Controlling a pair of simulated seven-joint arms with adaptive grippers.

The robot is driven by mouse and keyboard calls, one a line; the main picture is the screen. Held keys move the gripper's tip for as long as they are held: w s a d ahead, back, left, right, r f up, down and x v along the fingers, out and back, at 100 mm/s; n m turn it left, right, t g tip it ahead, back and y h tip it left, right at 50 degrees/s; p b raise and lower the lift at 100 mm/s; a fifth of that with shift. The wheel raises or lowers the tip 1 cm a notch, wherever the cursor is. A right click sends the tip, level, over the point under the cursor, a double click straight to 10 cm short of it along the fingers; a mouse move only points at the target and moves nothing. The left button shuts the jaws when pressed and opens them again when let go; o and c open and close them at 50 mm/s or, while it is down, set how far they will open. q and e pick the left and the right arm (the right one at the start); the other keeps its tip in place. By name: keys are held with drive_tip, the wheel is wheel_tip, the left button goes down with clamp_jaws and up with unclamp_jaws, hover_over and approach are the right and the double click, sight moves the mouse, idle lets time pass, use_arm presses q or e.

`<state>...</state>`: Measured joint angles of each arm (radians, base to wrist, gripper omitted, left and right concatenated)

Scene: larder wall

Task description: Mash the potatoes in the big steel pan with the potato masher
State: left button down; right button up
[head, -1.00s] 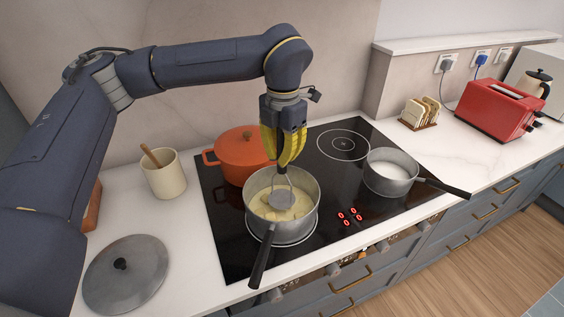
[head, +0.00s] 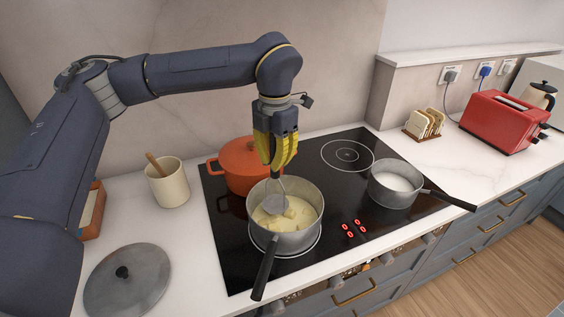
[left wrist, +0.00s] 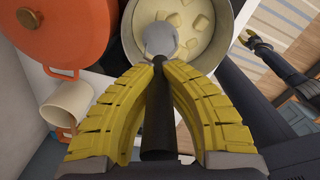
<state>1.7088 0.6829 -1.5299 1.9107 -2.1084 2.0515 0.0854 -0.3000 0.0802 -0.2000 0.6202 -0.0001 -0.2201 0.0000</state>
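The big steel pan (head: 290,242) stands on the front left of the black hob, its handle towards the front edge. Pale potatoes (head: 302,213) lie in it, with separate lumps showing in the left wrist view (left wrist: 202,24). My left gripper (head: 277,165) is above the pan, its yellow fingers shut on the dark handle of the potato masher (left wrist: 158,115). The masher's grey head (head: 275,206) is inside the pan, left of its middle, at the potatoes; its underside is hidden. My right gripper (left wrist: 249,39) shows small in the left wrist view, away from the pan; its opening is unclear.
An orange pot (head: 240,168) stands close behind the pan. A smaller pan with white contents (head: 393,190) is to the right. A lid (head: 128,282) and a cream crock (head: 168,185) are on the left counter. A toast rack (head: 425,124) and red toaster (head: 500,122) are far right.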

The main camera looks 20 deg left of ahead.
sight(274, 176)
use_arm(q)
drive_tip(key=shift+w+a, duration=0.1)
drive_tip(key=shift+a, duration=0.15)
drive_tip(key=shift+f, duration=2.8)
drive_tip(key=shift+r, duration=2.85)
drive_tip(key=shift+d, duration=0.1)
